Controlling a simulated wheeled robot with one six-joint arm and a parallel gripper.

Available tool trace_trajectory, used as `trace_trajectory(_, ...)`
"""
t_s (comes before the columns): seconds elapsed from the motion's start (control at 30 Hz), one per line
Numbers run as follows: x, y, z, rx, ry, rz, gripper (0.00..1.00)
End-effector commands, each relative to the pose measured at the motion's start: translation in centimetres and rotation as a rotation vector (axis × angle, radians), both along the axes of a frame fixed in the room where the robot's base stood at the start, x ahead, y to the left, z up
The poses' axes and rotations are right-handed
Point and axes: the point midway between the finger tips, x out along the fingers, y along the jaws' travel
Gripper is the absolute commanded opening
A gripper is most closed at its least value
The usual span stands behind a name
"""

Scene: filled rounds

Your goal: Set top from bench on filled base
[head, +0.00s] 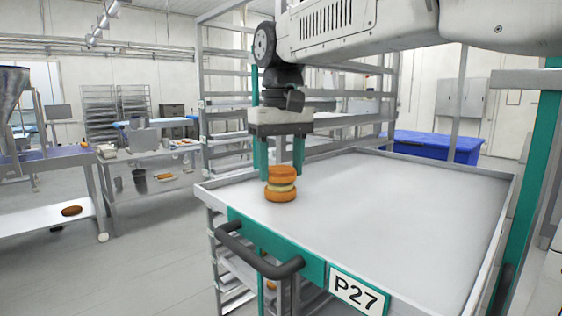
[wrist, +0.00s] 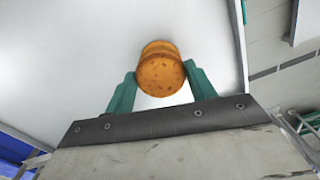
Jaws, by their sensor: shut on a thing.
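My gripper (head: 281,166) has green fingers and is shut on an orange-brown round top (head: 281,172). The top also shows between the fingers in the wrist view (wrist: 161,76). Directly below it in the head view is a pale filling (head: 281,186) on an orange-brown round base (head: 280,196). The base stands on the white tray-like surface of the cart near its left front corner. The top looks level and in line with the base, and seems to touch the filling. In the wrist view the top hides most of the base.
The cart (head: 400,210) has a raised rim, a dark handle (head: 258,252) and a P27 label; its surface is otherwise clear. Another brown round (head: 72,211) lies on a white shelf at the left. A blue crate (head: 432,146) stands behind the cart, near metal racks.

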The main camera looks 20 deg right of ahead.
Motion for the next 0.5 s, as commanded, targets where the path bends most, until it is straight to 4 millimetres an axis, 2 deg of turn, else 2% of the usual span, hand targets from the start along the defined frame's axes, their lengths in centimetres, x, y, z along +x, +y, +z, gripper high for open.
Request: trace_trajectory(0.5, 0.02, 0.00, -0.60, 0.000, -0.001, 0.000, 0.45)
